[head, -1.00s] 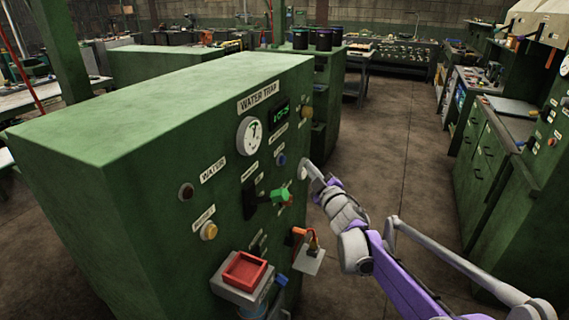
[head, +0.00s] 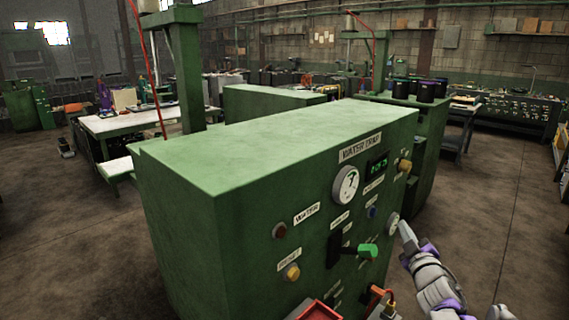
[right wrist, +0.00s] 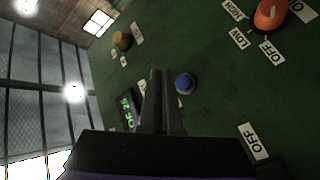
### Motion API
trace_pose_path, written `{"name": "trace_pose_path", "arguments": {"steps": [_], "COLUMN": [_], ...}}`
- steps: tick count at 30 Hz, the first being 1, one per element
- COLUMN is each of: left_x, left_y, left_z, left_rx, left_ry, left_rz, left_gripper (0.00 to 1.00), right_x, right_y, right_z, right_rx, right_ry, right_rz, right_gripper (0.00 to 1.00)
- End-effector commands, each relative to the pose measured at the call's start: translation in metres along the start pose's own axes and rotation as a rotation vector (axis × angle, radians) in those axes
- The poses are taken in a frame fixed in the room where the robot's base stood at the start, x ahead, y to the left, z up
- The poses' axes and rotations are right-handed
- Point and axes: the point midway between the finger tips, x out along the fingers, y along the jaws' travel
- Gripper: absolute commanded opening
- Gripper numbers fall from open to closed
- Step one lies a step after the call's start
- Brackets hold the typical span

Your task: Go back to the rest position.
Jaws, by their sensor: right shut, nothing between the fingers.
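My right gripper (head: 404,232) comes in from the lower right in the head view, its tip in front of the right part of a green cabinet's panel. In the right wrist view its two dark fingers (right wrist: 160,100) are together with nothing between them, pointing along the panel. A blue button (right wrist: 185,83) shows just right of the fingers, and a lit display (right wrist: 128,110) to their left. I cannot tell whether the fingertips touch the panel. My left gripper is not in view.
The green cabinet (head: 270,150) fills the middle. Its panel has a round gauge (head: 346,185), a green-handled lever (head: 367,251), a yellow button (head: 292,272) and a red tray (head: 318,311). The floor (head: 480,200) to the right is clear. A white table (head: 140,122) stands back left.

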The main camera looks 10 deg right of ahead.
Motion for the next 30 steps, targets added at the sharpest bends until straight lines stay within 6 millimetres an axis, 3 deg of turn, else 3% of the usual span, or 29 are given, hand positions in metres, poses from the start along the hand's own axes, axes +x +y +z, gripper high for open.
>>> {"name": "trace_pose_path", "arguments": {"steps": [4, 7, 15, 18, 21, 25, 30], "left_x": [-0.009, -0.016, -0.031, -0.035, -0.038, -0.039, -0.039], "left_y": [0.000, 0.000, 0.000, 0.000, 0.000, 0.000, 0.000], "left_z": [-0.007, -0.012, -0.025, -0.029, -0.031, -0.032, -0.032], "left_rx": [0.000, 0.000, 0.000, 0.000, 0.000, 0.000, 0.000], "left_ry": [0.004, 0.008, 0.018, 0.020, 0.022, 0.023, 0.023], "left_rz": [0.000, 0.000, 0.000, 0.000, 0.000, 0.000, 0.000], "left_gripper": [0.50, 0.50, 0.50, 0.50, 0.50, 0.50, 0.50], "right_x": [-0.046, -0.095, -0.259, -0.311, -0.350, -0.379, -0.385], "right_y": [-0.013, -0.038, -0.146, -0.180, -0.204, -0.221, -0.225], "right_z": [-0.016, -0.017, -0.006, -0.005, -0.004, -0.004, -0.004], "right_rx": [0.143, 0.268, 0.537, 0.589, 0.620, 0.639, 0.642], "right_ry": [-0.167, -0.329, -0.757, -0.871, -0.951, -1.007, -1.023], "right_rz": [0.002, -0.035, -0.298, -0.409, -0.497, -0.564, -0.582], "right_gripper": [0.00, 0.00, 0.00, 0.00, 0.00, 0.00, 0.00]}}
